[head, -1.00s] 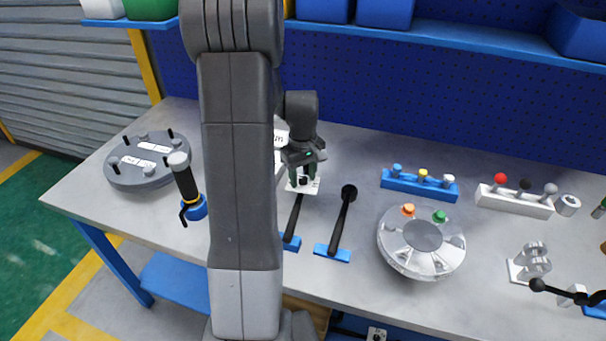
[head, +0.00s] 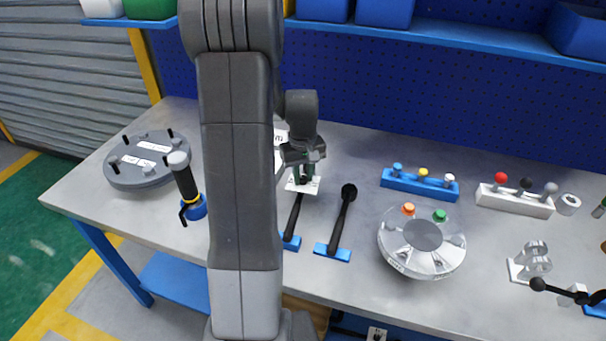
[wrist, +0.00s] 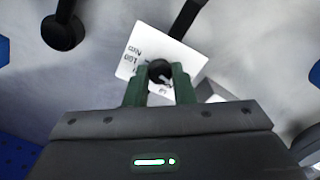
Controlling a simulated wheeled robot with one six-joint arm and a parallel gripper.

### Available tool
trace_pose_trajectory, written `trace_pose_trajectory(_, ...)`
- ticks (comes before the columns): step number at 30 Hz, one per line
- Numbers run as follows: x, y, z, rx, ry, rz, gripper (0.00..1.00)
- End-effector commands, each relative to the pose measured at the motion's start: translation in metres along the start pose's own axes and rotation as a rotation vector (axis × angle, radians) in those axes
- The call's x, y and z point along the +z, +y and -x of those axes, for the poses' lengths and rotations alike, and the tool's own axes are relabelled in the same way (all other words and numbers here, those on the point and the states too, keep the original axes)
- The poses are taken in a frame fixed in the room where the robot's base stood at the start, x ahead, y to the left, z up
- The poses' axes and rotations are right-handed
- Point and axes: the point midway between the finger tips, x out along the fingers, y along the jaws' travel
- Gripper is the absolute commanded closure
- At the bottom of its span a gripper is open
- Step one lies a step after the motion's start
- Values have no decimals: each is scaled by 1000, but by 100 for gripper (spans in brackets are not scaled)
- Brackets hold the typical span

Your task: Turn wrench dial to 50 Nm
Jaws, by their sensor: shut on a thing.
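The dial is a small black knob (wrist: 160,70) on a white scale plate (wrist: 135,60) with printed marks; the plate also shows in the head view (head: 312,186). My gripper (wrist: 158,80) points down over the plate, with its green fingers on either side of the knob, shut on it. In the head view my gripper (head: 304,170) partly covers the dial. The scale print is upside down and partly hidden in the wrist view, so I cannot read the setting. A black wrench handle (head: 294,215) runs from near the plate to a blue block (head: 290,242).
A second black-handled tool (head: 342,222) lies just to the right. A clear round housing (head: 398,258) with coloured caps stands further right. A grey flanged disc (head: 128,178) and a black-handled tool (head: 185,182) are at left. Blue and white racks stand at the back right.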

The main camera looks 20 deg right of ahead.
Motion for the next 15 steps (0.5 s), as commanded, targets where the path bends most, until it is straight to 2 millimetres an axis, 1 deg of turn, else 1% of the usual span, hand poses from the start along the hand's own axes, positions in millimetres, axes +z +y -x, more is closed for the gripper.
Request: trace_pose_trajectory(15,0,0,0,-2,2,-479,100)
